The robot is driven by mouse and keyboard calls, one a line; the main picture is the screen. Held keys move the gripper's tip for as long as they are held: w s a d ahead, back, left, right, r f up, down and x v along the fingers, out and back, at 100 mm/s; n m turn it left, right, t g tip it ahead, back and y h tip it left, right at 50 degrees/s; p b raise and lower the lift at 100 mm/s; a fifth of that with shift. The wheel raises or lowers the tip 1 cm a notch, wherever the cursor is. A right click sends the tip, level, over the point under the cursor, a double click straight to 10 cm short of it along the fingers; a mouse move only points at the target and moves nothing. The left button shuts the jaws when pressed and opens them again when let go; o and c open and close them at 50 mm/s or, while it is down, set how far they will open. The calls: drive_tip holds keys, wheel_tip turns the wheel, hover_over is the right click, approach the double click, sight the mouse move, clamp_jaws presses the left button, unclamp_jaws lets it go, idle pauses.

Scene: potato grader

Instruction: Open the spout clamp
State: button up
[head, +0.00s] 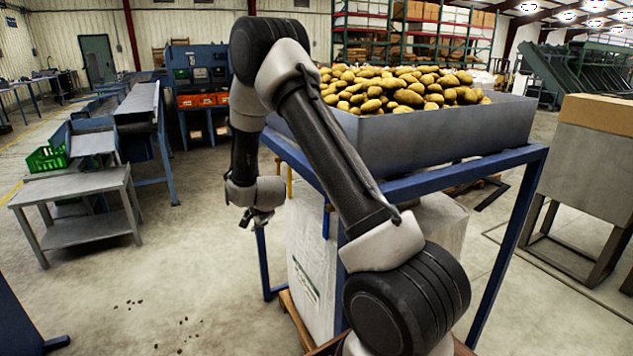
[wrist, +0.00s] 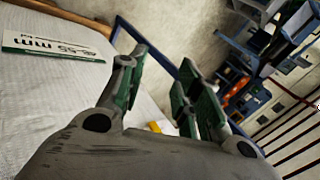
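My gripper (head: 258,218) hangs in front of the left side of the hopper stand, beside the white bag. In the wrist view its two green-padded fingers (wrist: 158,88) are apart with nothing between them. A small yellow piece (wrist: 154,127) shows low between the fingers, mostly hidden by the gripper body. In the head view a thin yellow bar (head: 289,182) and a short blue upright bar (head: 326,220) hang under the hopper, right of my gripper. I cannot tell whether either belongs to the spout clamp. The spout itself is hidden behind my arm.
The grey hopper (head: 430,140), full of potatoes (head: 400,88), stands on a blue frame (head: 510,215). A white bag (head: 308,260) with green print is below it; its label (wrist: 55,48) shows in the wrist view. A grey table (head: 80,185) stands left.

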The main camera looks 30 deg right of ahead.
drive_tip(key=d+r+m+t+h, duration=0.2)
drive_tip(key=d+r+m+h, duration=0.75)
drive_tip(key=d, duration=0.25)
drive_tip(key=s+d+r+m+g+h, duration=0.2)
drive_tip(key=s+d+m+g+h, duration=0.2)
drive_tip(key=s+m, duration=0.15)
drive_tip(key=x, duration=0.7)
drive_tip(key=shift+s+d+f, duration=0.1)
drive_tip(key=shift+d, duration=0.15)
clamp_jaws()
